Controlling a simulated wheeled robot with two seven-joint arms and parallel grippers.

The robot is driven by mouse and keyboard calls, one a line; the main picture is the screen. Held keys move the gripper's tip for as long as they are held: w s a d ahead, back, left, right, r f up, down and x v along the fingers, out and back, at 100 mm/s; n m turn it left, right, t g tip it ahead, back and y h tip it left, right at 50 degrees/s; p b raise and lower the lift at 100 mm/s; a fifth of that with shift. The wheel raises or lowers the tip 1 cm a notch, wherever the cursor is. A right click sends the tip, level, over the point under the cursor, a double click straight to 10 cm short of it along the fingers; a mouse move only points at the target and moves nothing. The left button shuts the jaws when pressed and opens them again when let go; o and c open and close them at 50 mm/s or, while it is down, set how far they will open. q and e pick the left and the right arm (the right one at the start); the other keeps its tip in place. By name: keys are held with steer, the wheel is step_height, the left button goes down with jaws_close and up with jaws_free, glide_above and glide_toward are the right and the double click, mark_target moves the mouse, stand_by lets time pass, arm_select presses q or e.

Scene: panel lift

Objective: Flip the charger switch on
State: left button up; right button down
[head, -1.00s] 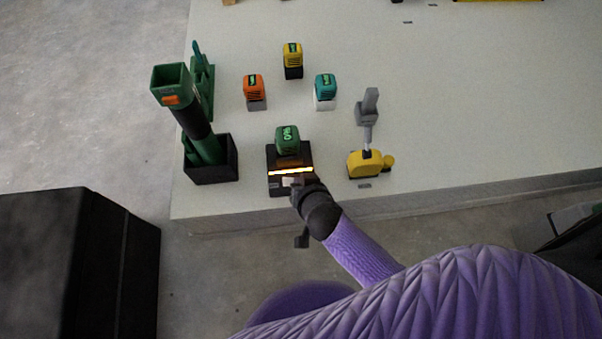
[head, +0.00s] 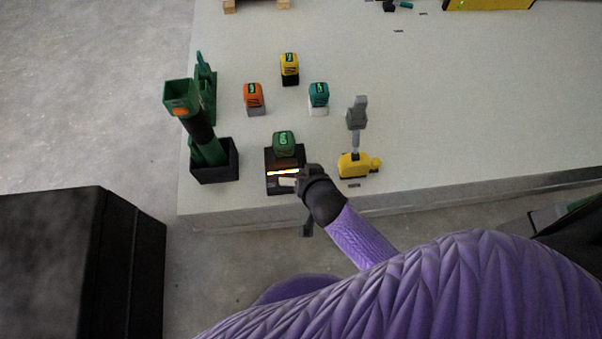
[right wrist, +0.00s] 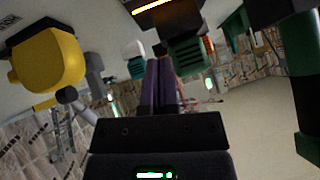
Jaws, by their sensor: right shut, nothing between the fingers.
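The black charger (head: 271,184) sits near the table's front edge with a green battery (head: 285,143) seated on it. A bright orange-white strip glows across the charger, and a pale patch shows just in front of it. I cannot make out the switch or its position. My right gripper (head: 299,181) is at the charger's front right corner; touching or apart is unclear. In the right wrist view its fingers (right wrist: 158,84) are shut and empty, with the charger (right wrist: 172,20) and the green battery (right wrist: 190,55) beyond them. My left gripper is not in view.
A yellow tool (head: 356,166) stands right of my right gripper. A green tool in a black holder (head: 228,172) stands on the left. Orange (head: 254,95), yellow (head: 290,64) and teal (head: 319,94) batteries stand behind. The table's (head: 470,110) right side is mostly clear.

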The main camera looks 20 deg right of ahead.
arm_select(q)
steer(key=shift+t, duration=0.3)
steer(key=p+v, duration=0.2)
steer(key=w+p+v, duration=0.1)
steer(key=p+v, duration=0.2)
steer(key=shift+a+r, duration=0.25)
arm_select(e)
steer(key=v, duration=0.9)
steer(key=shift+s+d+f, duration=0.3)
steer(key=shift+s+d, duration=0.05)
steer(key=shift+d, duration=0.25)
